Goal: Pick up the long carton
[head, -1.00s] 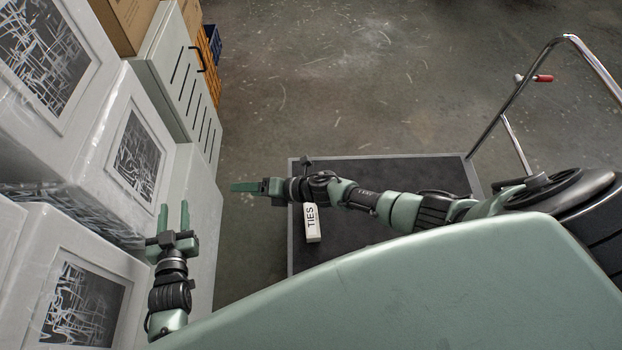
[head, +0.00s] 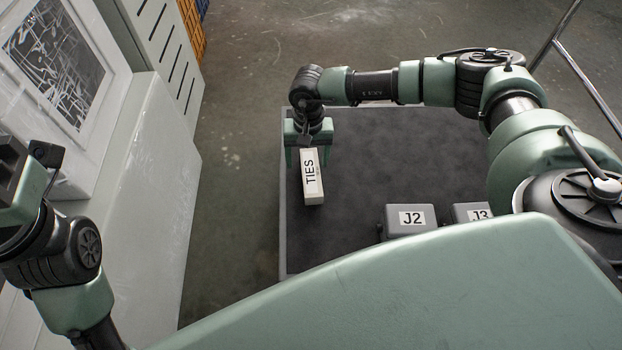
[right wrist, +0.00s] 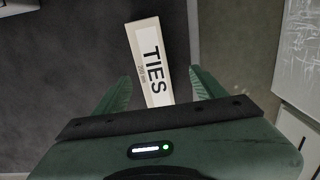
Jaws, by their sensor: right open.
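The long carton (head: 312,188) is a slim white box labelled TIES, lying on the dark top of the cart (head: 385,160). It also shows in the right wrist view (right wrist: 148,45), slightly tilted in the picture. My right gripper (head: 305,160) is open above the carton's far end and points down. In the right wrist view its fingers (right wrist: 162,82) stand on either side of the carton's near part, with gaps showing; the height between them is hard to judge. My left gripper (head: 18,185) is cut off at the left edge, and its fingers do not show.
Two grey boxes, J2 (head: 410,220) and J3 (head: 472,212), sit on the cart to the right of the carton. The cart's metal handle (head: 580,75) rises at the right. Wrapped white boxes (head: 140,190) stand at the left, with bare floor between them and the cart.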

